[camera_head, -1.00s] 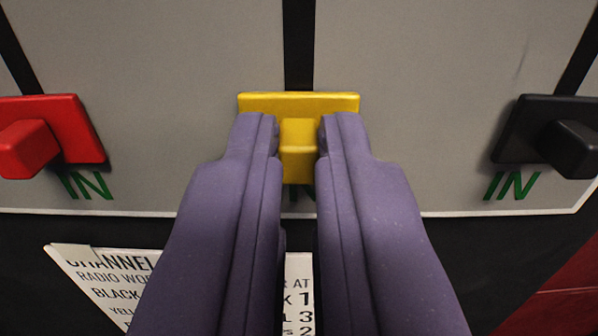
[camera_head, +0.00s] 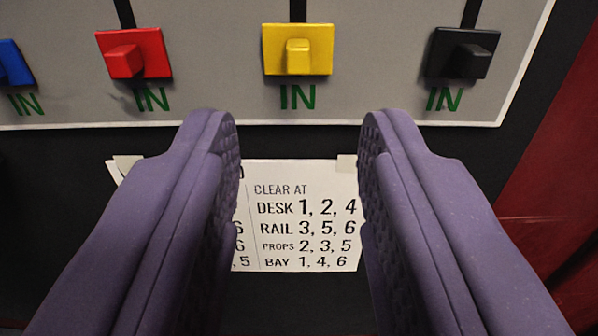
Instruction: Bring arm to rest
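My gripper (camera_head: 298,122) is open and empty, with its two purple fingers spread wide. It is apart from the grey panel (camera_head: 375,95). The yellow switch (camera_head: 298,50) is on the panel, above the gap between the fingertips. A red switch (camera_head: 135,55) is to its left and a black switch (camera_head: 462,54) to its right. Part of a blue switch (camera_head: 14,64) shows at the left edge. Green IN labels show under these switches, and each switch's lever sits near its label.
A taped paper sheet (camera_head: 300,215) lies below the panel, partly hidden by the left finger. It reads CLEAR AT, DESK 1, 2, 4, RAIL 3, 5, 6, PROPS 2, 3, 5, BAY 1, 4, 6. Dark surface surrounds it. A red surface (camera_head: 560,190) is at the right.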

